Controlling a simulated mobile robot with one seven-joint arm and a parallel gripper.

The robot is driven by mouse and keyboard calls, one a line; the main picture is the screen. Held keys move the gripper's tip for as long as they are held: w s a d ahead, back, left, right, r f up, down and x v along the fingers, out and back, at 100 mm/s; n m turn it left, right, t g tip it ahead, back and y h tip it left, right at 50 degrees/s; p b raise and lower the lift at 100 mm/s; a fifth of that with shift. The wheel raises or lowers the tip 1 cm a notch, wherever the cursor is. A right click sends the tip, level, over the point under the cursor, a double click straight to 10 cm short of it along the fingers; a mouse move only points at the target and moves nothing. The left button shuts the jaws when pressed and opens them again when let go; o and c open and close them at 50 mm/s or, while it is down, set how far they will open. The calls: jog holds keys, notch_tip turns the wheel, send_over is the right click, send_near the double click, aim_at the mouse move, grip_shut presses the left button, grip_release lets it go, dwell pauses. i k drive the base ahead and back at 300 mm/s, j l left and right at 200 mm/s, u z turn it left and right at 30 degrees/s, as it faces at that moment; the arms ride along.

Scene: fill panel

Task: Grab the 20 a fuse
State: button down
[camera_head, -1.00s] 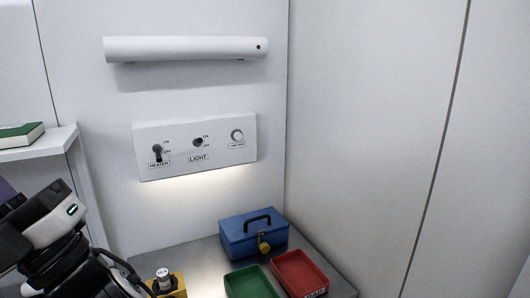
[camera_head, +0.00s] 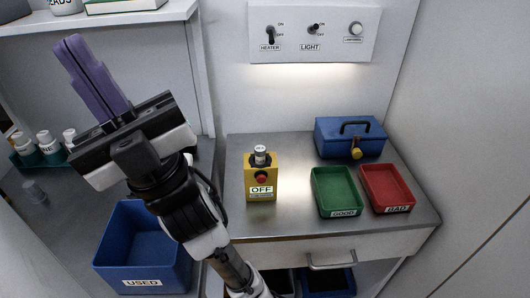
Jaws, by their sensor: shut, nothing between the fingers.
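I cannot make out a fuse marked 20 A in this view. My gripper (camera_head: 74,42), with long purple fingers, is raised at the upper left, pointing up and away from the worktop. Its fingers are together and hold nothing. A small grey and white cylinder (camera_head: 260,156) stands on top of a yellow box (camera_head: 262,184) with a red button and an OFF label. Writing on the cylinder is too small to read. My gripper is well to the left of it and apart from it.
The metal worktop (camera_head: 235,220) holds a green GOOD tray (camera_head: 316,196), a red BAD tray (camera_head: 402,200) and a closed blue box (camera_head: 335,138). A blue USED bin (camera_head: 170,281) and several bottles (camera_head: 46,141) are at left. A switch panel (camera_head: 340,40) is above.

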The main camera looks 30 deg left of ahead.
aim_at(259, 151)
jog(key=k, duration=0.4)
jog(key=k+u, duration=0.15)
jog(key=u, duration=0.25)
jog(key=k+u, duration=0.1)
jog(key=u, duration=0.35)
jog(key=l+u, duration=0.2)
jog(key=u, duration=0.2)
jog(key=l+u, duration=0.2)
jog(key=u, duration=0.25)
jog(key=i+l, duration=0.1)
jog(key=l, duration=0.3)
jog(key=i+l, duration=0.1)
jog(key=l, duration=0.35)
